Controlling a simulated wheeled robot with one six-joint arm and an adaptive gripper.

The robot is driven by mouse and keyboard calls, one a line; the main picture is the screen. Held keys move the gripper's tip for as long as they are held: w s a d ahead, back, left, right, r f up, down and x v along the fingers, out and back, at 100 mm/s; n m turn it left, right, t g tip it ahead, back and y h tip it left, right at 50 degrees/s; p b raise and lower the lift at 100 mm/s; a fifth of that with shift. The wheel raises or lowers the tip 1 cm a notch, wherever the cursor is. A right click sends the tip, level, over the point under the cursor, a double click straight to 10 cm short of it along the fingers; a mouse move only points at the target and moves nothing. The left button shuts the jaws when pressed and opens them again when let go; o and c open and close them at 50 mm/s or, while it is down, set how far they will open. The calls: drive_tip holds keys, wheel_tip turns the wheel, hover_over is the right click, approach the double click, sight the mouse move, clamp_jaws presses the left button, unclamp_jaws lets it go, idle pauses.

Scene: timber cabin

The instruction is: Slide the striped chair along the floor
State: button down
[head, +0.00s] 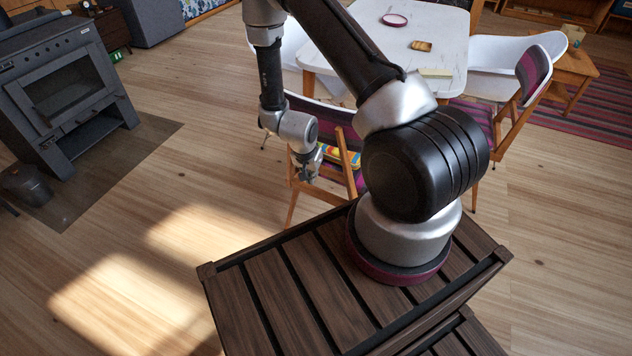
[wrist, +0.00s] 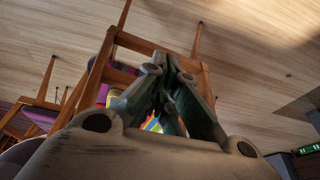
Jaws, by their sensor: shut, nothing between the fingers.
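The striped chair (head: 357,182), with a wooden frame, stands at the near side of the white table. Its dark purple back and a bright multicoloured striped patch at its seat show partly; my arm hides much of the rest. My gripper (head: 308,172) is shut and empty, low at the chair's left side. In the wrist view, my closed fingers (wrist: 176,65) overlap the chair's wooden frame (wrist: 140,42), with the bright stripes (wrist: 152,124) just beyond. I cannot tell whether the fingers touch the wood.
A white table (head: 425,30) stands behind the chair. Another chair with a purple striped back (head: 533,75) is on the right. A black stove (head: 70,95) stands at the left on a dark floor plate. The wooden floor (head: 215,130) between stove and chair is clear.

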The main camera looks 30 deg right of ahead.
drive_tip(key=w+d+f, duration=0.4)
drive_tip(key=d+f, duration=0.1)
drive_tip(key=f, duration=0.4)
drive_tip(key=shift+w+d+f, duration=0.15)
drive_tip(key=shift+w+d, duration=0.05)
drive_tip(key=shift+d, duration=0.05)
drive_tip(key=shift+d, duration=0.1)
